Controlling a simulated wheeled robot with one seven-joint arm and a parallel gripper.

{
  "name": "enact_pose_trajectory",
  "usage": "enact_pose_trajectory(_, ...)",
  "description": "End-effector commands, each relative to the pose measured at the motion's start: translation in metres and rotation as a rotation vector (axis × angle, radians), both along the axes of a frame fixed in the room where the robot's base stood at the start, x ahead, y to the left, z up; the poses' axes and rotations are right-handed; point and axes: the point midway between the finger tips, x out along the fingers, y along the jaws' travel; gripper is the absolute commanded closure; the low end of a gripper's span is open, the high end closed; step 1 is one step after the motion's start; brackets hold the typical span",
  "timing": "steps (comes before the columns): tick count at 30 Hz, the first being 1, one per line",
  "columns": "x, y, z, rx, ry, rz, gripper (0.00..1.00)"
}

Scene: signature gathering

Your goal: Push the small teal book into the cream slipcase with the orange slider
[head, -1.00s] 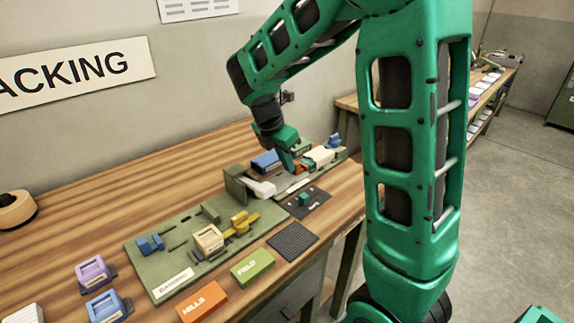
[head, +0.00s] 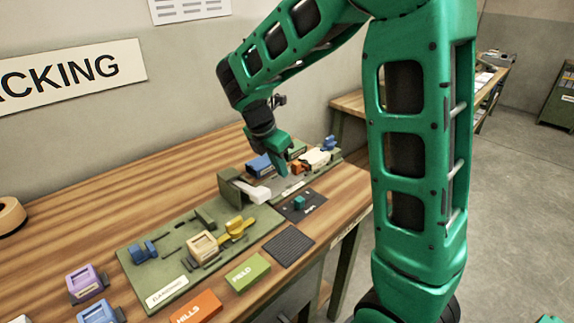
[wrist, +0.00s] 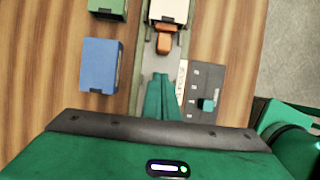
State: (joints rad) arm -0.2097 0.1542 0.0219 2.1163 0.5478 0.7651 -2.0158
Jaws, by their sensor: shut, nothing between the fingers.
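My gripper (head: 283,176) is shut and empty over the narrow track, with its fingertips also visible in the wrist view (wrist: 161,76). The orange slider (head: 297,168) lies beyond the fingertips on the track; a visible gap separates them in the wrist view (wrist: 163,40). The cream slipcase (head: 317,157) stands just past the slider, its near end against or very close to it (wrist: 169,12). I see no teal book on the track. A small teal block (head: 299,202) sits on a dark marked panel beside the track; I cannot tell whether it is the book.
A blue box (wrist: 100,65) lies left of the track, with a green box (wrist: 107,8) beyond it. A white block (head: 252,190) and green upright plate stand nearer. Another green board (head: 165,262) carries a cream box and yellow slider. A ribbed dark mat (head: 289,245) is empty.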

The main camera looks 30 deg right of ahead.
Motion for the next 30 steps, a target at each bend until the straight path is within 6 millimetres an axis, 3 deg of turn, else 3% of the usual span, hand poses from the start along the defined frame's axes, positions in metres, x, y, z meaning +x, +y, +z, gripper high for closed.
enact_pose_trajectory(9,-0.006,0.029,0.059,0.004,-0.002,0.007,1.00)
enact_pose_trajectory(15,-0.009,0.037,0.084,0.004,0.001,0.005,1.00)
enact_pose_trajectory(25,-0.013,0.036,0.093,0.006,0.001,-0.010,1.00)
enact_pose_trajectory(30,-0.033,0.010,0.093,0.037,-0.047,-0.190,1.00)
